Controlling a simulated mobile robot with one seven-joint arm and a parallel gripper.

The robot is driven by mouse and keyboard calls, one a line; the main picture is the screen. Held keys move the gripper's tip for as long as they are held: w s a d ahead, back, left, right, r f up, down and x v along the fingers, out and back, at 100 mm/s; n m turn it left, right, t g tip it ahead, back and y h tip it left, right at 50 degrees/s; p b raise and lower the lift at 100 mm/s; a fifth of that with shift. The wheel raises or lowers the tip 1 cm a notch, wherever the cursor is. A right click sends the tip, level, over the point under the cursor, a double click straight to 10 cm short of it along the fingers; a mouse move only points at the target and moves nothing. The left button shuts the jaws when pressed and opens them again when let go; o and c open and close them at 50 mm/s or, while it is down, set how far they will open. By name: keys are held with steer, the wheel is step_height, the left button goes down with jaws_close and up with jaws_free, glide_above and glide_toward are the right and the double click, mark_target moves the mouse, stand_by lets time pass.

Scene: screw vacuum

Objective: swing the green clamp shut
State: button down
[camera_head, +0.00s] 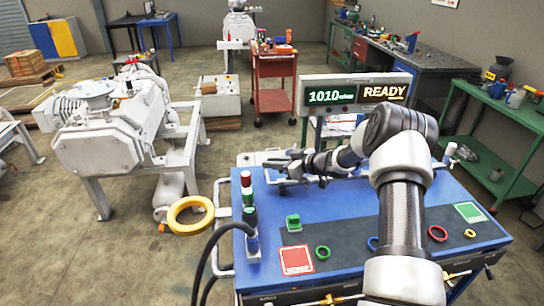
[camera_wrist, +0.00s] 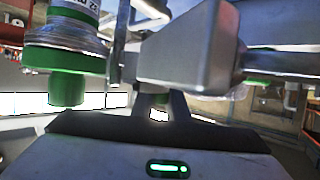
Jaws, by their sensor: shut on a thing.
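My gripper (camera_head: 290,166) is at the back left of the blue workbench, by the pipework below the display. In the wrist view its dark fingers (camera_wrist: 158,104) are closed at a grey metal piece (camera_wrist: 190,48), which looks like part of the green clamp. A round metal fitting with a green band (camera_wrist: 65,58) and a green knob below it stands just left of the fingers. Most of the clamp is hidden by my gripper in the head view, and I cannot tell how far it is swung.
The blue workbench (camera_head: 340,205) bears a green block (camera_head: 293,222), a red SCRAP square (camera_head: 296,260), a green ring (camera_head: 323,252), a red ring (camera_head: 437,233) and a signal light (camera_head: 248,205). A black hose curves along the bench's left side.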

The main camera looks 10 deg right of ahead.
steer(key=n+g+y, duration=0.1)
steer(key=s+n+g+b, duration=0.1)
steer(key=shift+s+d+n+y, duration=0.25)
steer(key=shift+n+y, duration=0.15)
steer(key=c, duration=1.7)
jaws_free()
steer(key=shift+c, duration=0.2)
steer(key=shift+d, duration=0.1)
steer(key=v, duration=1.7)
steer(key=shift+r+b, duration=0.3)
steer(key=shift+b, duration=0.05)
steer(key=shift+w, duration=0.15)
